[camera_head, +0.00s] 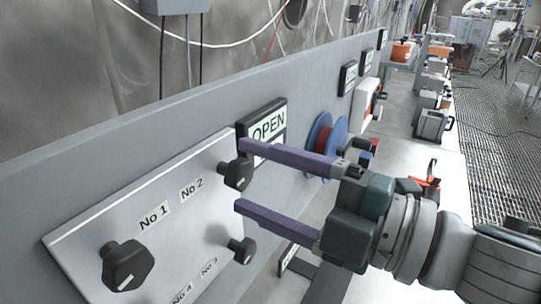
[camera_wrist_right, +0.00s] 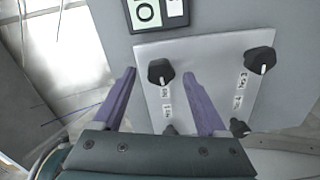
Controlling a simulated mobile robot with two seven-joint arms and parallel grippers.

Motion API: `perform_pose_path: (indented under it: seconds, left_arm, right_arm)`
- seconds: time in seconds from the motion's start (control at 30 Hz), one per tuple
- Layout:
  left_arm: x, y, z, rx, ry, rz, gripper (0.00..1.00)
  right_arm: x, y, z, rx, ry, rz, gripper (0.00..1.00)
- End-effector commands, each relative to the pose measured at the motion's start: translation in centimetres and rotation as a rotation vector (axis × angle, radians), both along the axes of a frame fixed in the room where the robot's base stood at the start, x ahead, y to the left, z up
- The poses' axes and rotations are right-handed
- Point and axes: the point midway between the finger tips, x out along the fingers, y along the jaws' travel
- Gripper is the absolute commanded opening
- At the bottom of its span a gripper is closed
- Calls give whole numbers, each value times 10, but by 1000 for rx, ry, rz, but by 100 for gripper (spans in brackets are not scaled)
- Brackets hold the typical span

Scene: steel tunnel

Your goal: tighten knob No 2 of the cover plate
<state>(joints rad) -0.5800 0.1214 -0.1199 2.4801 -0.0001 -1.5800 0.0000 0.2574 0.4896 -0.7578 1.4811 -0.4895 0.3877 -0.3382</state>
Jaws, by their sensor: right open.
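The light cover plate (camera_head: 95,240) is on the grey panel and carries black knobs and printed labels. Knob No 2 (camera_head: 235,174) is at its upper right corner, beside the "No 2" label. My right gripper (camera_head: 241,176) is open, one finger above and one below this knob. In the right wrist view knob No 2 (camera_wrist_right: 160,71) shows between the spread purple fingers (camera_wrist_right: 160,74), with gaps on both sides. I cannot tell how far the tips reach along the knob. My left gripper is not in view.
Knob No 1 (camera_head: 127,267) is at the plate's left, and another knob (camera_head: 242,250) is below No 2. An OPEN sign (camera_head: 264,125) is right of the plate, near the upper finger. A blue and red wheel (camera_head: 318,135) is farther along the panel.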

Motion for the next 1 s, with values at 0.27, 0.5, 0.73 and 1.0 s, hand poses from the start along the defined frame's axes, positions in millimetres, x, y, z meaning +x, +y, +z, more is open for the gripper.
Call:
perform_pose_path:
  seconds: [0.27,0.5,0.73,1.0]
  left_arm:
    - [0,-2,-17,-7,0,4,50]
    - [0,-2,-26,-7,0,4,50]
    - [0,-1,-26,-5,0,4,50]
    - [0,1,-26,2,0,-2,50]
  right_arm:
    - [-32,-44,-6,-6,4,0,75]
    - [-52,-71,-3,-3,2,0,75]
    - [-55,-75,0,-1,0,1,75]
    - [-49,-75,1,24,31,-53,75]
